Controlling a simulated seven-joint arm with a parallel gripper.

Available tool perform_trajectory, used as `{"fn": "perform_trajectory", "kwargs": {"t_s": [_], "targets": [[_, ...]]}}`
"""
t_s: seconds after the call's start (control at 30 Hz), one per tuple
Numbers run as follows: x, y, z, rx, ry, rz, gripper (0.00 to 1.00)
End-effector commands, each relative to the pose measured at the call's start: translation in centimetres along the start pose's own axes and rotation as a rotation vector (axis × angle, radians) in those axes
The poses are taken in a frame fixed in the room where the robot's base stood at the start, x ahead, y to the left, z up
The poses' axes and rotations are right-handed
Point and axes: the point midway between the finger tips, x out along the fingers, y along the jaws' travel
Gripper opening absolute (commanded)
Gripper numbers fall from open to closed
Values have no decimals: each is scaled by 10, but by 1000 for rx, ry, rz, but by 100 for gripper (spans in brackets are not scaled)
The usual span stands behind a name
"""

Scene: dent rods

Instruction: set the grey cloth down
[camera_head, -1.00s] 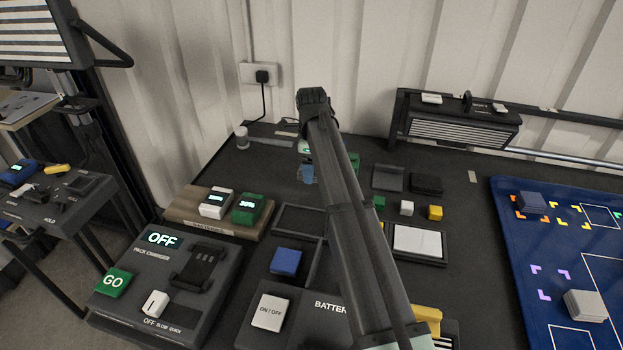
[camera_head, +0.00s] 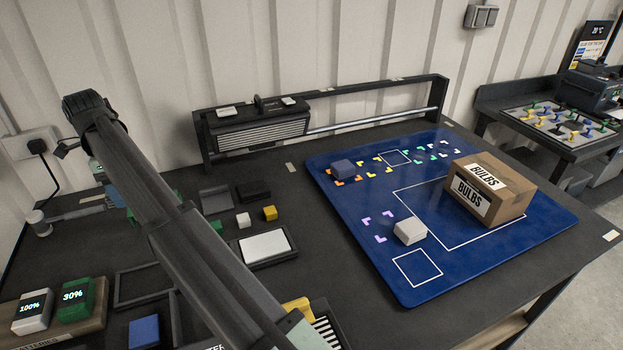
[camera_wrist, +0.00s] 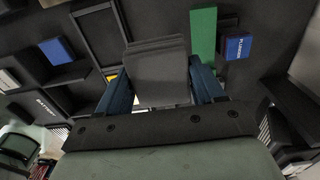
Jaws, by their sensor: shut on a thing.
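In the wrist view my gripper (camera_wrist: 160,90) is shut on the grey cloth (camera_wrist: 158,72), a folded, layered grey piece between its two blue fingers. The cloth is held above the dark table, and its far edge faces away from me. In the head view my arm runs from the bottom middle up to the left and hides most of the gripper. I cannot make out the cloth there.
A green block (camera_wrist: 203,35) shows ahead of the gripper.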

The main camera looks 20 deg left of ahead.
Motion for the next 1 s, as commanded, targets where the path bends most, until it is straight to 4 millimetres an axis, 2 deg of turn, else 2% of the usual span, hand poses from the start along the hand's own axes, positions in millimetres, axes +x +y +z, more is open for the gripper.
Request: {"fn": "perform_trajectory", "kwargs": {"t_s": [0.03, 0.17, 0.37, 0.7, 1.0], "targets": [[1, -4, -12, 13, 1, 0, 39], [2, -15, -40, 42, 0, 0, 39], [2, -35, -103, 107, 0, 0, 39], [2, -61, -240, 244, 0, 0, 39], [2, -66, -361, 366, 0, 0, 39]]}}
